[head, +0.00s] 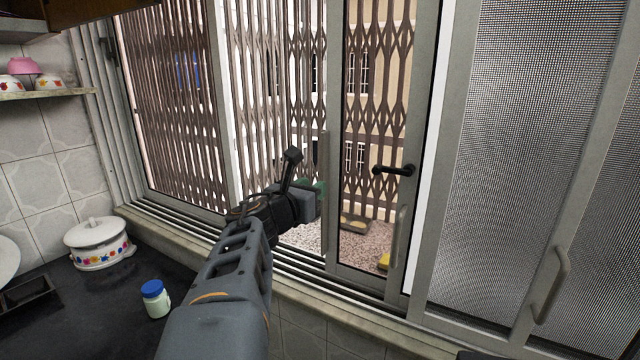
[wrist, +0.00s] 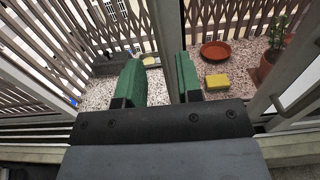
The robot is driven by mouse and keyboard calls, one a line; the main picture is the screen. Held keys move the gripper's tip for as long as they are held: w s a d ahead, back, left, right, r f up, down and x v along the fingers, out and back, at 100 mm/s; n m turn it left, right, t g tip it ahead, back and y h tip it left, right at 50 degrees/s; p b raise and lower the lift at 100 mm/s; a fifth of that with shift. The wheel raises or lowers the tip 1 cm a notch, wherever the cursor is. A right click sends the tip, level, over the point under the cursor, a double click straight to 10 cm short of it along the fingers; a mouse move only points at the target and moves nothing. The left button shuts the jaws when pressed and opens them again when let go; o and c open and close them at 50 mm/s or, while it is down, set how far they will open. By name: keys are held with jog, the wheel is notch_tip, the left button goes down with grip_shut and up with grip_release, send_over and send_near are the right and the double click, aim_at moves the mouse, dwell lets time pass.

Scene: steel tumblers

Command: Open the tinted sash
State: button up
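The sash with faintly brown-toned glass (head: 372,215) stands in the middle of the window in the head view, in a grey metal frame. A long upright grey pull (head: 325,190) shows at its left edge. My gripper (head: 318,188) is just left of this edge in the head view, its fingers mostly hidden by its own body. In the wrist view my gripper (wrist: 158,62) is open, its two green fingers apart with nothing held. The sash's upright frame (wrist: 172,35) shows beyond the gap. I cannot tell whether a finger touches the pull.
Mesh screens (head: 530,130) with a grey handle (head: 552,285) fill the right. A black lever (head: 394,169) sits on the frame. A folding grille (head: 180,110) is outside. A blue-lidded jar (head: 154,298) and a white lidded pot (head: 98,243) stand on the dark counter, lower left.

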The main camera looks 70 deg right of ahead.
jog(key=v, duration=0.6)
jog(key=shift+a, duration=0.35)
jog(key=shift+w, duration=0.1)
